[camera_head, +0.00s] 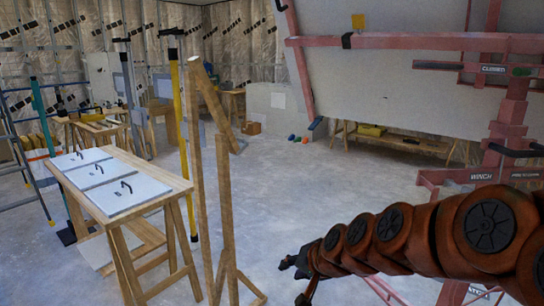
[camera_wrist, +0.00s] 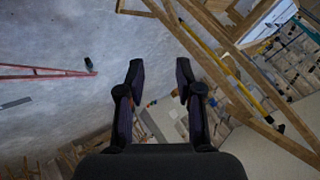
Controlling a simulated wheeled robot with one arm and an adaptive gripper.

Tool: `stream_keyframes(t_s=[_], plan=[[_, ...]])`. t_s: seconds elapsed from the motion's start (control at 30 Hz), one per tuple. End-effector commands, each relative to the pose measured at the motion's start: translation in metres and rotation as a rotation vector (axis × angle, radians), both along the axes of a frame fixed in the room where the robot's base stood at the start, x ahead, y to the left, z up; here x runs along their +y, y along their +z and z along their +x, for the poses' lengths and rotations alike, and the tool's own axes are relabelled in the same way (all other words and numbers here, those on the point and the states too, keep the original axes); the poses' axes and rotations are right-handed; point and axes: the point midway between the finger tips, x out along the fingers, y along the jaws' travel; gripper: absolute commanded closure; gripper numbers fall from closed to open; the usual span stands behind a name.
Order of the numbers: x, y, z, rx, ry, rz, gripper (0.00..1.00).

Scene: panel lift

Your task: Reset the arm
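My arm, orange-brown with dark round joint caps, reaches in from the right edge in the head view. My gripper (camera_head: 290,263) is at its left end, above the open floor and right of a wooden post stand. In the wrist view my gripper (camera_wrist: 158,80) shows two dark fingers set wide apart with nothing between them. It is open and touches nothing that I can see.
A wooden table (camera_head: 180,184) with several white handled panels (camera_head: 115,187) stands left. An upright wooden stand (camera_head: 226,210) is close to my gripper. A red panel lift (camera_head: 510,110) carrying a large grey board (camera_head: 400,90) stands right. The middle floor (camera_head: 320,190) is clear.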

Motion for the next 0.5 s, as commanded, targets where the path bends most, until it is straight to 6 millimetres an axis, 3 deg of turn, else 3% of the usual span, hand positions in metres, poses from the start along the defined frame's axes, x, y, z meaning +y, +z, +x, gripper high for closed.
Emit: stream_keyframes(t_s=[0.03,0.27,0.5], plan=[[-0.002,0.023,-0.023,0.027,0.047,-0.038,0.65],[-0.028,0.053,-0.134,0.225,0.225,-0.223,0.65],[-0.084,0.088,-0.251,0.473,0.314,-0.407,0.65]])
